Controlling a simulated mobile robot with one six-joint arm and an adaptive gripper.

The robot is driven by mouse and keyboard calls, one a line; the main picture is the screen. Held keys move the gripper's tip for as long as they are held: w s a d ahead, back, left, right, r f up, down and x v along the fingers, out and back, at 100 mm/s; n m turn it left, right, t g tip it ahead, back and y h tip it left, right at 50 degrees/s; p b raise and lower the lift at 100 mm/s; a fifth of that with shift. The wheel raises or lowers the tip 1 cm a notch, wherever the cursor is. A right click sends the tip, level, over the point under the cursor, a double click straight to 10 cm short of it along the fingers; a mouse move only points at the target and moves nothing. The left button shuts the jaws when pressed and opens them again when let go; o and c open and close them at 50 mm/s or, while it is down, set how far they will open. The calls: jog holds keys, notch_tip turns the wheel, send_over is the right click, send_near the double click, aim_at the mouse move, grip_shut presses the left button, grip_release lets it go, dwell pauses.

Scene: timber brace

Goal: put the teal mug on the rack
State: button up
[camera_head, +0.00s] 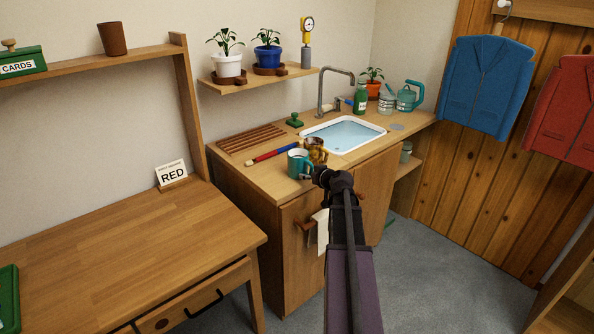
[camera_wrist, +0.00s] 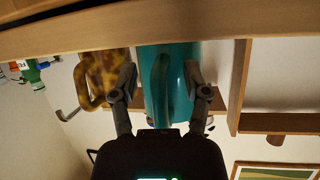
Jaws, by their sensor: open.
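The teal mug (camera_head: 298,164) stands upright near the counter's front edge. It fills the middle of the wrist view (camera_wrist: 183,100), which is upside down, with its handle facing my gripper. My gripper (camera_wrist: 161,83) is open, with one finger on each side of the handle. I cannot tell whether the fingers touch the mug. In the head view my wrist hides the fingers. A slatted wooden rack (camera_head: 250,139) lies flat on the counter, behind and left of the mug, and looks empty.
A brown mottled mug (camera_head: 317,148) stands close beside the teal mug; it also shows in the wrist view (camera_wrist: 96,78). A red and blue rod (camera_head: 273,153) lies between mug and rack. A green stamp (camera_head: 295,120) and the sink (camera_head: 345,133) are behind. A shelf (camera_head: 258,80) hangs above the rack.

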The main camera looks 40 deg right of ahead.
aim_at(312, 166)
dwell(0.5)
grip_shut()
jog(key=shift+r, duration=0.2)
notch_tip(312, 166, up, 3)
jog(key=p, duration=0.3)
jog(key=shift+r+p, duration=0.15)
jog(key=shift+p, duration=0.2)
jog(key=s+d, duration=0.3)
jog(key=s, duration=0.4)
jog(key=s+d+r+p, duration=0.1)
jog(key=s+d, duration=0.2)
jog(key=s, duration=0.4)
jog(key=shift+s+d+r, duration=0.2)
jog(key=shift+s+r, duration=0.1)
